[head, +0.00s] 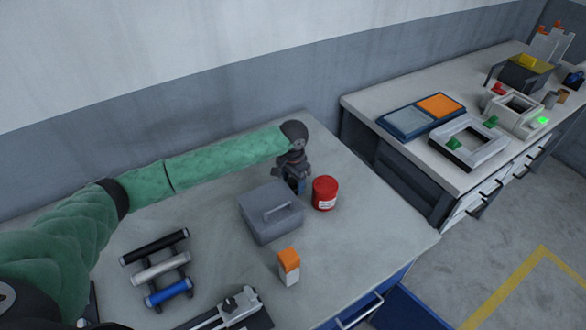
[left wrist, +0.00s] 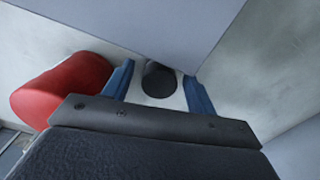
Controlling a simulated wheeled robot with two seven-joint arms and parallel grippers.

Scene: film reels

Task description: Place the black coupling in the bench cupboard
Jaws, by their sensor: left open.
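A short black cylinder, which looks like the black coupling (left wrist: 159,79), stands on the bench top in the left wrist view. My left gripper (left wrist: 158,88) is open, with its blue fingers on either side of it and a gap showing at each side. In the head view my left gripper (head: 296,186) points down behind the grey lidded box (head: 271,212) and hides the coupling. Blue panels (head: 405,307) show at the bench's front edge; I cannot tell if they are the cupboard's door. My right gripper is not in view.
A red jar (head: 325,193) stands close beside the left gripper, also in the left wrist view (left wrist: 62,89). An orange-topped carton (head: 288,266) and a rack of rollers (head: 160,268) are nearer. The bench's right part is clear. A second bench (head: 395,150) holds trays.

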